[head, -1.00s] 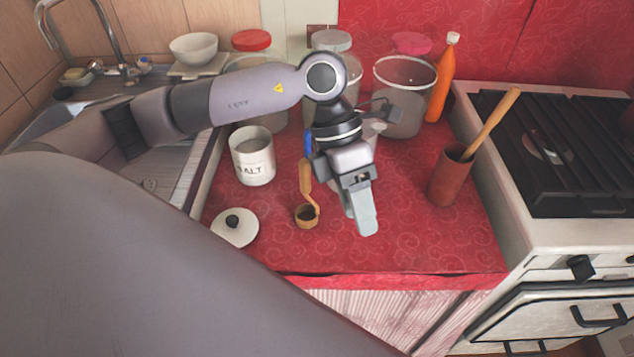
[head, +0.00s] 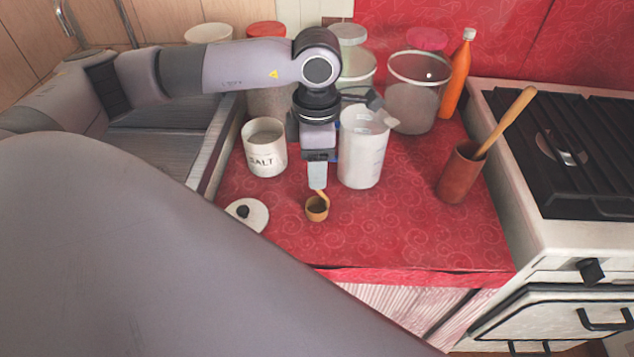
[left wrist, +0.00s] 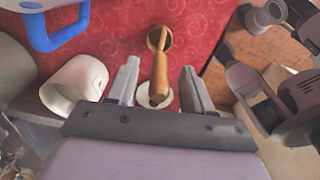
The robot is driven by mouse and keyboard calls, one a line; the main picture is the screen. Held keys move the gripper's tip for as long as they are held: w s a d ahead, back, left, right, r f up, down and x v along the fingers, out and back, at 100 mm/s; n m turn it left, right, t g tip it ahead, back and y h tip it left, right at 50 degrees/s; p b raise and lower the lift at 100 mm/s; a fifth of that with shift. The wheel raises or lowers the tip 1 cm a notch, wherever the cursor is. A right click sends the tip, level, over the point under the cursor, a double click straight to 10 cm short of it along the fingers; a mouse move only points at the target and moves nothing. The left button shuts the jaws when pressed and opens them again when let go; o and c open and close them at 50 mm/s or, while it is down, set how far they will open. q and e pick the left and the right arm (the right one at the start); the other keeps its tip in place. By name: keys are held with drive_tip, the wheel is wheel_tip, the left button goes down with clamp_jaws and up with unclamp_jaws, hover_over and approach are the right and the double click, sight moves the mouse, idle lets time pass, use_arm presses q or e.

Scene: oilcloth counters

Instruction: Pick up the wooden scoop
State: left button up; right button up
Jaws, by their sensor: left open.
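The wooden scoop (head: 317,209) is on the red counter, with its small round bowl down and its handle rising from it. In the head view my left gripper (head: 317,178) hides most of the handle. In the left wrist view the scoop's handle (left wrist: 160,70) points towards the camera, and its end lies between the two open fingers of my left gripper (left wrist: 158,88). A gap shows on each side of the handle, so the fingers are not closed on it. My right gripper is in neither view.
A white salt canister (head: 265,147) stands left of the gripper, and a white jug (head: 363,147) stands close on its right. A white lid (head: 246,214) lies at front left. A brown pot (head: 460,172) with a wooden tool stands by the stove. The front of the counter (head: 400,235) is clear.

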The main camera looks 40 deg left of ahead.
use_arm(q)
drive_tip(key=shift+w+f, duration=0.1)
drive_tip(key=shift+f, duration=1.2)
clamp_jaws()
